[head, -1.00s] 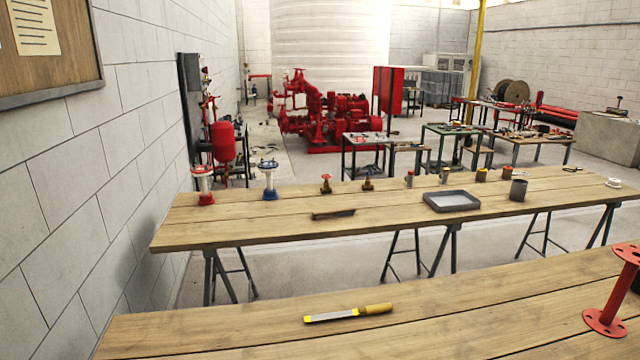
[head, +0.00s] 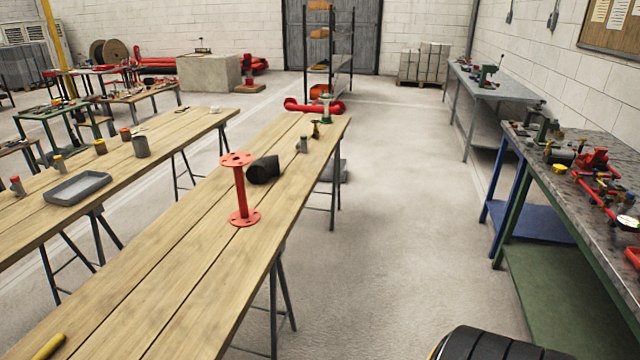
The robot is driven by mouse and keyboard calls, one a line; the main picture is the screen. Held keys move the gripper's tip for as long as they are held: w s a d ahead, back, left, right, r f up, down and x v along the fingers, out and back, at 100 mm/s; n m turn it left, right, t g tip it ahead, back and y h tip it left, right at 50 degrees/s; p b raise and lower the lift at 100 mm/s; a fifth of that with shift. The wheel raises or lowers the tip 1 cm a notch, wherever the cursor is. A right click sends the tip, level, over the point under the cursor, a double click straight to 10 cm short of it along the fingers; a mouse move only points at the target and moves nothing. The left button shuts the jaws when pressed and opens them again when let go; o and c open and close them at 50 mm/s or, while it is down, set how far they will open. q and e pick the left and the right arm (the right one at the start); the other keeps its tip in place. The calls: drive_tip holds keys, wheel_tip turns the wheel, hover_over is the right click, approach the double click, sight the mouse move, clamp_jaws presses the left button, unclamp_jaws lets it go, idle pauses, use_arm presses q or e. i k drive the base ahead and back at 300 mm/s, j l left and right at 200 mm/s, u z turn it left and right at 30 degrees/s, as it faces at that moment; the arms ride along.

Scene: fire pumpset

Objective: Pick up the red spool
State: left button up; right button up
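The red spool (head: 240,188) stands upright on the near wooden table (head: 190,250), close to its right edge. It is a thin red pipe with a round, holed flange at the top and at the bottom. A black pipe elbow (head: 263,169) sits just behind it to the right. Neither of my grippers shows in the head view, and nothing is touching the spool.
A file with a yellow handle (head: 48,346) lies at the table's near left. A second wooden table (head: 120,180) with a grey tray (head: 78,188) stands left. Open floor (head: 390,220) lies right, before a cluttered metal workbench (head: 590,160).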

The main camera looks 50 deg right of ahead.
sight(236, 160)
drive_tip(key=z, duration=1.15)
drive_tip(key=i+l, duration=0.4)
drive_tip(key=i+l+z, duration=0.05)
